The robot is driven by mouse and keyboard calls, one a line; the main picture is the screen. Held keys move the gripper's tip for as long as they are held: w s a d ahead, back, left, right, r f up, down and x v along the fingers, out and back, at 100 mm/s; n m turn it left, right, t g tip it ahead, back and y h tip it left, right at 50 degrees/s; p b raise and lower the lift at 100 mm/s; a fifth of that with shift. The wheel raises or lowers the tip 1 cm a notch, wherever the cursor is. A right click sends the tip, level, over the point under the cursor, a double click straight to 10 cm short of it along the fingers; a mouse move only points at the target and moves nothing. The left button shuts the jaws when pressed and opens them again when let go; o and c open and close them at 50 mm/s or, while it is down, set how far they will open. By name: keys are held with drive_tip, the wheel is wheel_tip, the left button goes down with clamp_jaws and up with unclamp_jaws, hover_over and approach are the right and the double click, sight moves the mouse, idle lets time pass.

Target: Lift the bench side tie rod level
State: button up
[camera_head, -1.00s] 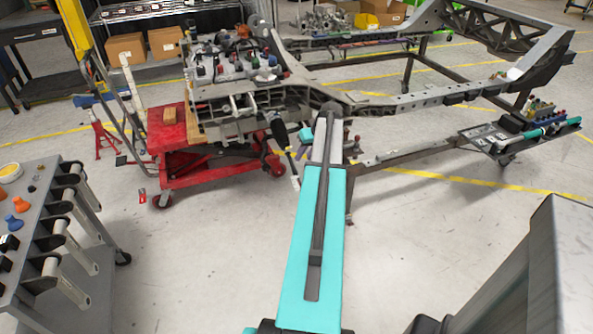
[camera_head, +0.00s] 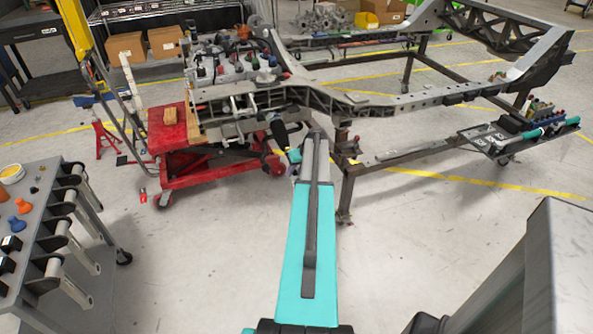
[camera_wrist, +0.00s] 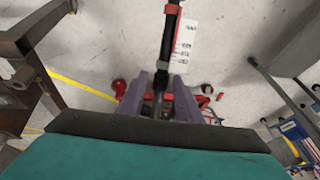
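The bench side tie rod (camera_wrist: 170,38) shows in the wrist view as a dark rod with a red band near the top. It runs down between the two grey-purple fingers of my gripper (camera_wrist: 160,88), with a narrow gap seeming to show on each side. The gripper looks open around the rod. In the head view the rod's dark boot (camera_head: 279,131) hangs at the near end of the chassis, angled down toward my wrist. My arm hides most of the rod's lower part and the fingers there.
A white strip with dark marks (camera_wrist: 186,42) is beside the rod. The chassis frame (camera_head: 400,102) extends right on legs, one close to my arm. A red lift cart (camera_head: 170,130) stands left. A grey tool cart (camera_head: 50,200) is at near left.

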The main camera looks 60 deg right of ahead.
drive_tip(key=shift+w+f, duration=0.15)
drive_tip(key=shift+f, duration=0.2)
clamp_jaws()
drive_tip(key=shift+r, duration=0.1)
